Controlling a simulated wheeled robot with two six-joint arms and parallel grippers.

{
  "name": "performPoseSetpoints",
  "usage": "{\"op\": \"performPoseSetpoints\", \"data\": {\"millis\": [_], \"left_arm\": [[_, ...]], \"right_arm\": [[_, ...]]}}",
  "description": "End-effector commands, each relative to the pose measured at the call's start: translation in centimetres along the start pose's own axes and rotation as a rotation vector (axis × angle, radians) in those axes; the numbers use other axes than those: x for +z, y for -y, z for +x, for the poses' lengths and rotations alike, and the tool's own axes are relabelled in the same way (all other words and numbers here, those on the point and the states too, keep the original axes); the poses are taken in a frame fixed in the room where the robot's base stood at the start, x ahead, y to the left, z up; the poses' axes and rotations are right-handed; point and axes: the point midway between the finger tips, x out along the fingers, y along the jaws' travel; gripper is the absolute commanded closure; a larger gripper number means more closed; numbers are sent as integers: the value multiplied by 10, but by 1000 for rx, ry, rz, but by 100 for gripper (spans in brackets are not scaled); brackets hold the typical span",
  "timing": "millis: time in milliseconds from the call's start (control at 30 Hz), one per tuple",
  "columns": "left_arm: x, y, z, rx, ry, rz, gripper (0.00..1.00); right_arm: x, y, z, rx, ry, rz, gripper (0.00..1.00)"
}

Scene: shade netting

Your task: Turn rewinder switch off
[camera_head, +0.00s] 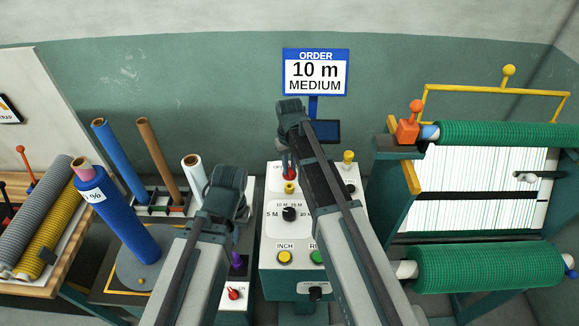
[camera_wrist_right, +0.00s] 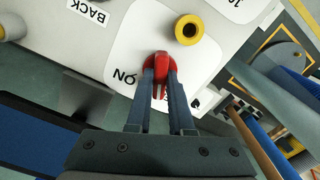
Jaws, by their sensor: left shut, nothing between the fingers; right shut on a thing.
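The red switch (camera_wrist_right: 161,66) sits on the white face of the control box (camera_head: 272,222), with an ON label beside it. Its other label is mostly hidden. My right gripper (camera_wrist_right: 158,82) has its two fingers closed on the sides of the red switch. In the head view the same switch (camera_head: 289,173) shows under my right gripper (camera_head: 288,165), partly covered by it. I cannot tell exactly which label its handle points to. My left gripper (camera_head: 236,238) is shut and empty, pointing down left of the control box, its fingers mostly hidden by its wrist.
A black dial (camera_head: 290,213) and a yellow INCH button (camera_head: 285,257) are lower on the box. Another red switch (camera_head: 235,293) is on a low panel. A blue roll (camera_head: 120,220) stands left; green net rolls (camera_head: 487,268) are right.

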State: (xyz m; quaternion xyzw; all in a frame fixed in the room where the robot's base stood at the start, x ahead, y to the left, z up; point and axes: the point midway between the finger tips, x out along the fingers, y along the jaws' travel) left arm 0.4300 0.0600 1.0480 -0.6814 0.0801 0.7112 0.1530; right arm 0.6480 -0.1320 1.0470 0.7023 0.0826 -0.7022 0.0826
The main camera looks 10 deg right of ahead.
Motion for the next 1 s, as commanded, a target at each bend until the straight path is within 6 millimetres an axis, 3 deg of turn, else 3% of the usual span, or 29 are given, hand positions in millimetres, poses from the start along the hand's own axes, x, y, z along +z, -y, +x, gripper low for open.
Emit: {"op": "performPoseSetpoints", "data": {"millis": [500, 1000], "left_arm": [[0, 0, 0, 0, 0, 0, 100], [0, 0, 0, 0, 0, 0, 100]], "right_arm": [[0, 0, 0, 0, 0, -312, 100], [0, 0, 0, 0, 1, -369, 100]]}}
